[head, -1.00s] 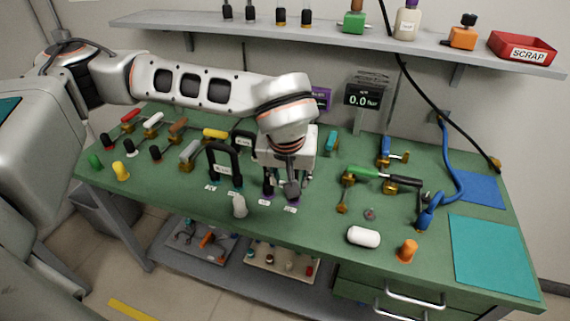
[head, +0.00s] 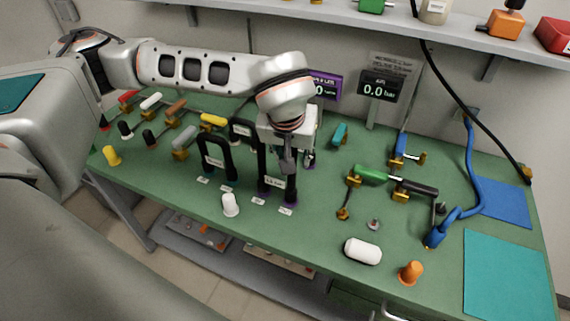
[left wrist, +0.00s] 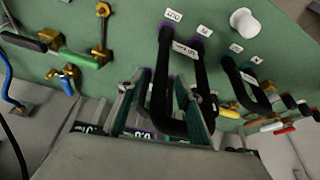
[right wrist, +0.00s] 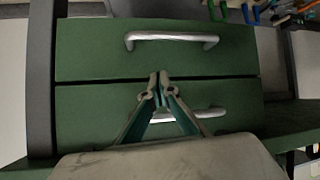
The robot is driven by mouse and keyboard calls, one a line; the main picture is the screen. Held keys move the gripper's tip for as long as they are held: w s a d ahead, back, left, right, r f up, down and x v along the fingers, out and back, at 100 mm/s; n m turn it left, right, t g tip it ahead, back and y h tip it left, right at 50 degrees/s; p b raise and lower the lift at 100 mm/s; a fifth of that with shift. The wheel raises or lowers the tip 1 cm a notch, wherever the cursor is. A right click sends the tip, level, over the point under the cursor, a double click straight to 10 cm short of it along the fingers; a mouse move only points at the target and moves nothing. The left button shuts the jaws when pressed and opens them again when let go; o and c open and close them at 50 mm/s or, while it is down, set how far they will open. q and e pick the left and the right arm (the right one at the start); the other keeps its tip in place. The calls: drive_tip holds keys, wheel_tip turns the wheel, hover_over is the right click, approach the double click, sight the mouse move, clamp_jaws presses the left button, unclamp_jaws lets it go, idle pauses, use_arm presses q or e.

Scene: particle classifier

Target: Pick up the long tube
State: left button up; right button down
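The long tube is a black U-shaped tube (head: 262,170) standing on the green bench with purple collars at its feet and a white label. In the left wrist view the tube (left wrist: 160,95) shows its two legs and bend close to the camera. My left gripper (head: 288,160) is at the tube's upper part. In the left wrist view its fingers (left wrist: 160,85) are apart, with a leg of the tube showing between them; I cannot tell whether they touch it. My right gripper (right wrist: 158,77) has its fingertips together, empty, before green drawers, and is outside the head view.
A shorter black U-tube (head: 215,155) stands left of the long one. A white cap (head: 230,204) stands in front. A green-handled valve assembly (head: 371,174), a white capsule (head: 362,250) and an orange plug (head: 411,272) are to the right. Displays (head: 380,85) stand behind.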

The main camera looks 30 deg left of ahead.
use_arm(q)
drive_tip(key=shift+s, duration=0.1)
clamp_jaws()
drive_tip(key=shift+a+r, duration=0.1)
